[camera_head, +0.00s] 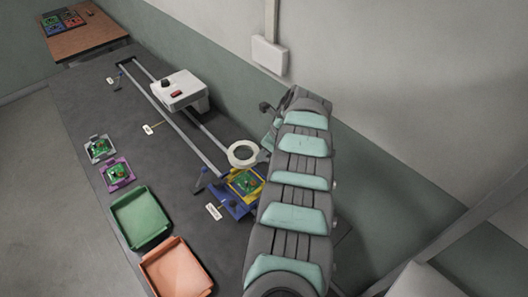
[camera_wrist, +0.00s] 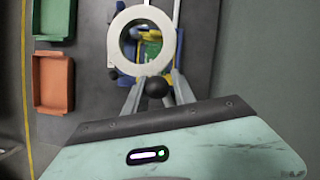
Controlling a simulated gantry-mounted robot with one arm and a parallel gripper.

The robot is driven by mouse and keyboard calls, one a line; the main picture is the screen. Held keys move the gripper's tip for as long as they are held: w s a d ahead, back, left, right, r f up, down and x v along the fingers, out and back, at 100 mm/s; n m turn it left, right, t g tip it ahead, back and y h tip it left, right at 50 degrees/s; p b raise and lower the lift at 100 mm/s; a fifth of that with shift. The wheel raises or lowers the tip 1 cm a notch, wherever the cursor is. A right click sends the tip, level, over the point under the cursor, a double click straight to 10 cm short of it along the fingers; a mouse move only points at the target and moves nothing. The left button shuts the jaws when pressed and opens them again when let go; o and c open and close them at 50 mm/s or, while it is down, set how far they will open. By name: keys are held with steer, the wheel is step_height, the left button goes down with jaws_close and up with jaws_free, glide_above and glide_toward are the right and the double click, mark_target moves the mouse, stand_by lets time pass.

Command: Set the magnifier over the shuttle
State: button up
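The magnifier is a white ring (camera_head: 243,153) on an arm; in the wrist view the ring (camera_wrist: 118,36) shows above the shuttle. Its black ball knob (camera_wrist: 157,87) lies between my gripper's fingers (camera_wrist: 158,84), which close in on both sides with hardly any gap. The shuttle (camera_head: 235,206) is a blue carriage at the near end of the rails, bearing a yellow frame with a green circuit board. Through the ring I see part of the yellow frame and the board. In the head view my arm hides the gripper and the knob.
Two rails (camera_head: 180,122) run back beneath a white box-shaped station (camera_head: 181,91). Green (camera_head: 142,218) and orange (camera_head: 176,268) trays and two small framed boards (camera_head: 117,173) lie left of the rails. A wooden table (camera_head: 88,37) stands at the far end. The wall is at the right.

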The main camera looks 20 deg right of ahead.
steer(key=o, duration=0.3)
steer(key=shift+r, duration=0.1)
steer(key=v, duration=1)
steer(key=shift+s+r+p, duration=0.15)
steer(key=shift+r+p, duration=0.15)
steer(key=shift+p, duration=0.05)
steer(key=shift+d, duration=0.1)
